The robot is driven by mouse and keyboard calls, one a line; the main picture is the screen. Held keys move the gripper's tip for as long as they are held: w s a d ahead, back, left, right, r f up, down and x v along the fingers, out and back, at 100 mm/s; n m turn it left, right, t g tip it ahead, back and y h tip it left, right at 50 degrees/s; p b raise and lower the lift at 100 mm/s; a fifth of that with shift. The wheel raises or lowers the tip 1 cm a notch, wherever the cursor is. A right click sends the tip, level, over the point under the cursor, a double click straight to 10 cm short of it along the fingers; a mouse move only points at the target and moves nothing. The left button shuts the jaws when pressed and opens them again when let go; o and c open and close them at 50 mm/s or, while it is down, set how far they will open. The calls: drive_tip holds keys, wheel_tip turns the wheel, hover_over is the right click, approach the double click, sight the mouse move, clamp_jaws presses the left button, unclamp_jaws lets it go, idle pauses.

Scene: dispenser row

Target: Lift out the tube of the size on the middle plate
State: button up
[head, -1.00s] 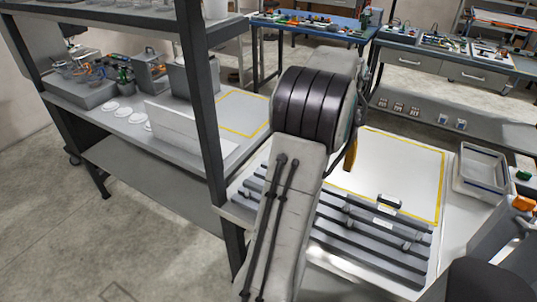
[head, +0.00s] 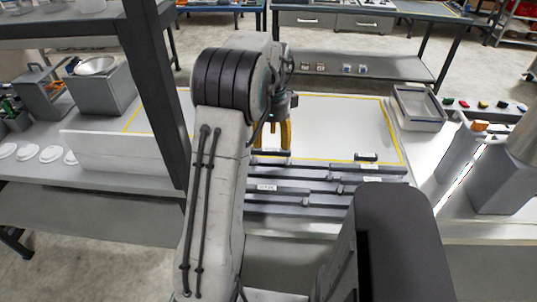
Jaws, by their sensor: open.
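My gripper (head: 286,137) hangs above the far left part of the dispenser row, its yellow fingers pointing down. It is open and I see nothing held in it. The dispenser row (head: 300,210) is a set of long dark grey rails lying across the near part of the white table. Small pale label plates show on it, one at the near left (head: 267,187) and others at the right (head: 371,180). The print is too small to read. I cannot make out single tubes or which plate is the middle one. My arm covers the row's left end.
A yellow outline marks a clear white area (head: 340,125) behind the row. A grey tray (head: 418,108) stands to its right. Grey box-like units (head: 505,180) stand at the far right. A dark shelf post (head: 155,95) rises to the left of my arm.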

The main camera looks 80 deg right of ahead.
sight(271, 151)
drive_tip(key=f, duration=0.3)
drive_tip(key=shift+w+a+f, duration=0.15)
drive_tip(key=shift+a+f, duration=0.15)
drive_tip(key=shift+f, duration=0.75)
drive_tip(key=shift+o, duration=0.2)
drive_tip(key=shift+f, duration=0.2)
drive_tip(key=c, duration=1.2)
